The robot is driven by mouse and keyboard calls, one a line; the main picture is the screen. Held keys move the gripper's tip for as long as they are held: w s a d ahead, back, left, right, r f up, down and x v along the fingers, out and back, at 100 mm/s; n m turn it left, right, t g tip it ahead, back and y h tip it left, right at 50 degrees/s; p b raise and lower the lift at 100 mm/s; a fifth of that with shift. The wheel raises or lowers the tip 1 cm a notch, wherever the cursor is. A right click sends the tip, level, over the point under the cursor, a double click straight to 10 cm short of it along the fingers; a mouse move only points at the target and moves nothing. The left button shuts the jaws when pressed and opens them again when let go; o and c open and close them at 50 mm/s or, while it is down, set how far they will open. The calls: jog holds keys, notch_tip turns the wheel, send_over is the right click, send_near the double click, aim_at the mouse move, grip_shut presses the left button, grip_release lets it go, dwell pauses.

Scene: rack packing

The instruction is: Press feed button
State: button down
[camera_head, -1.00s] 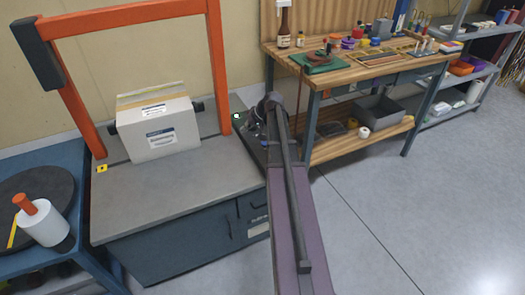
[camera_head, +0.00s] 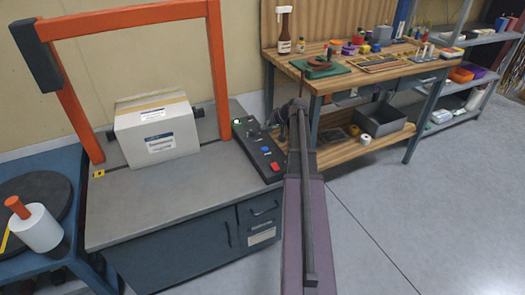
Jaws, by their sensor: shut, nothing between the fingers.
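A dark control panel (camera_head: 258,152) lies along the right edge of the grey-topped machine. It has a lit green round spot (camera_head: 237,121) at its far end, a blue button (camera_head: 266,149) and a red button (camera_head: 275,166) nearer me. I cannot read any labels, so which one is the feed button is not clear. My gripper (camera_head: 256,130) is small and dark, over the far half of the panel, left of my arm's far joint. It is shut and empty. Whether it touches the panel cannot be told, and it hides part of the panel there.
A white taped carton (camera_head: 157,132) sits on the machine top (camera_head: 170,190) under an orange frame (camera_head: 213,70). A wooden workbench (camera_head: 345,82) with tools and a brown bottle (camera_head: 284,30) stands to the right. A blue stand (camera_head: 65,240) is at the left. The floor at right is clear.

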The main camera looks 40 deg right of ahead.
aim_at(262, 148)
jog(key=shift+f+b, duration=4.15)
jog(key=shift+f, duration=0.1)
jog(key=shift+f, duration=0.2)
jog(key=shift+s+f+b, duration=0.15)
jog(key=shift+f+b, duration=0.15)
jog(key=shift+b, duration=0.2)
jog(key=shift+f+b, duration=0.4)
jog(key=shift+r, duration=0.1)
jog(key=shift+r+p, duration=0.8)
jog(key=shift+p, duration=0.1)
jog(key=shift+r, duration=0.1)
